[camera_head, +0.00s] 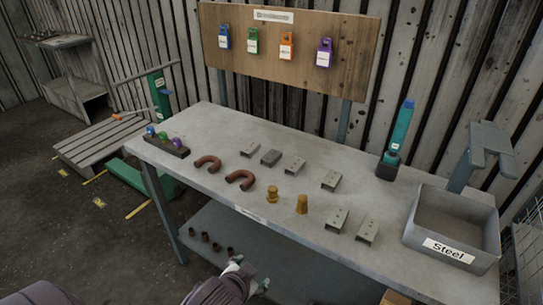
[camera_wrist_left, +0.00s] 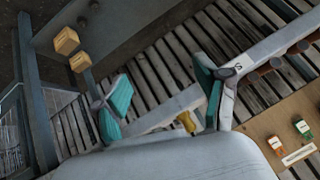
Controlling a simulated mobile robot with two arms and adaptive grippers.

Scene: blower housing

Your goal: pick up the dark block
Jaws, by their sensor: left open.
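A dark grey solid block (camera_head: 271,157) lies on the grey workbench (camera_head: 215,190), in the back row between lighter grey metal brackets. Another dark thing, a low dark holder (camera_head: 167,147) with blue, green and purple pieces, sits at the bench's left end. My left gripper (camera_head: 248,276) is in front of the bench's front edge, low in the head view and apart from the block. Its teal fingers are spread and empty in the left wrist view (camera_wrist_left: 162,98). I cannot make out the dark block in the wrist view. My right gripper is not in view.
Two brown curved pipes (camera_head: 208,162), two brass fittings (camera_head: 272,194) and several grey brackets (camera_head: 337,220) stand around the block. A grey bin labelled Steel (camera_head: 410,232) is at the right end. A lower shelf (camera_head: 210,225) holds small brown cups.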

